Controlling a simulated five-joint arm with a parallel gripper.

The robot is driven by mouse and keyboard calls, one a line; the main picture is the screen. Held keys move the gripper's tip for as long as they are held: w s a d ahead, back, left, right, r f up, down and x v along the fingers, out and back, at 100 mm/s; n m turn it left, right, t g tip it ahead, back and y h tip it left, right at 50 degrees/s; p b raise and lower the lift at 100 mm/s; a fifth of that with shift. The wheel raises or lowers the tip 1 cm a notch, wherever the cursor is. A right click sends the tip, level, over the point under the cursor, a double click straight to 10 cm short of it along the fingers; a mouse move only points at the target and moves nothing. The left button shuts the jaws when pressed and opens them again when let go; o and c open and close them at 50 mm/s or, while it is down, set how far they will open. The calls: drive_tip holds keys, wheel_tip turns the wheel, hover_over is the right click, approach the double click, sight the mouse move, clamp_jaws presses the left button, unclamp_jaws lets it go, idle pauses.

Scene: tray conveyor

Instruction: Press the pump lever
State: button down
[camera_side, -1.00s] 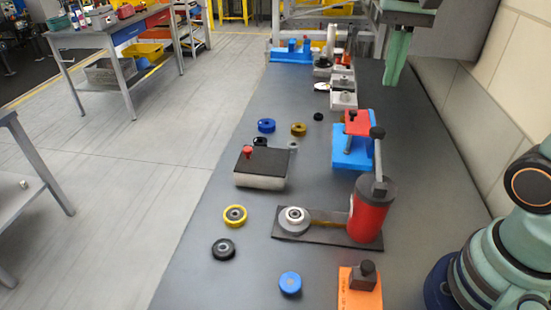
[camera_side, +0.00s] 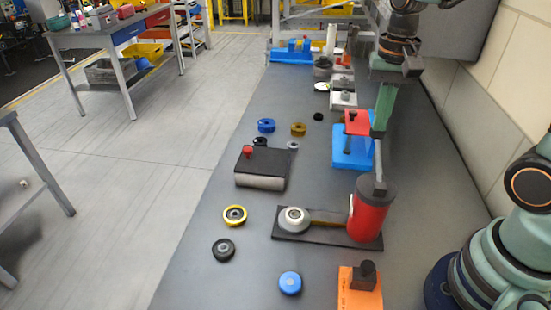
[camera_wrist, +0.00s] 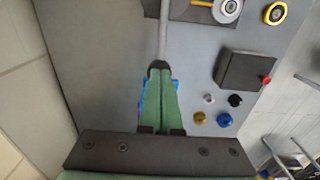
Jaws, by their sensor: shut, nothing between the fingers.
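The pump is a red cylinder with a dark top (camera_side: 370,212), standing on a dark base plate (camera_side: 320,237) in the side view. Its grey lever (camera_side: 380,172) rises nearly upright from the top. In the wrist view the lever (camera_wrist: 163,35) runs down from the top edge to a black knob (camera_wrist: 158,67). My gripper (camera_side: 380,133) points down at the lever's upper end and covers the knob in the side view. In the wrist view its green fingers (camera_wrist: 160,76) are shut and empty, their tips at the knob; whether they touch cannot be told.
A blue stand with a red top (camera_side: 352,152) is close behind and beside my fingers. A dark box with a red knob (camera_side: 262,168) lies to the left. An orange block (camera_side: 359,298) is in front. Several rollers lie left on the table; the wall is at right.

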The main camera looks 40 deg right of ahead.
drive_tip(key=shift+f, duration=0.1)
drive_tip(key=shift+w+d+f+g, duration=0.2)
drive_tip(key=shift+f+g, duration=0.1)
drive_tip(key=shift+f, duration=0.1)
drive_tip(key=shift+w+d+f+g, duration=0.15)
drive_tip(key=shift+f+g, duration=0.15)
drive_tip(key=shift+f, duration=0.05)
drive_tip(key=shift+d+f, duration=0.1)
drive_tip(key=shift+f, duration=0.25)
drive_tip(key=shift+w+d+f, duration=0.2)
drive_tip(key=shift+f, duration=0.7)
drive_tip(key=shift+w+d+f, duration=0.15)
drive_tip(key=shift+w+f, duration=0.05)
drive_tip(key=shift+f, duration=1.4)
drive_tip(key=w+d+r, duration=0.2)
drive_tip(key=r, duration=0.4)
drive_tip(key=w+d+r, duration=0.3)
drive_tip(key=r, duration=0.3)
drive_tip(key=shift+r, duration=0.4)
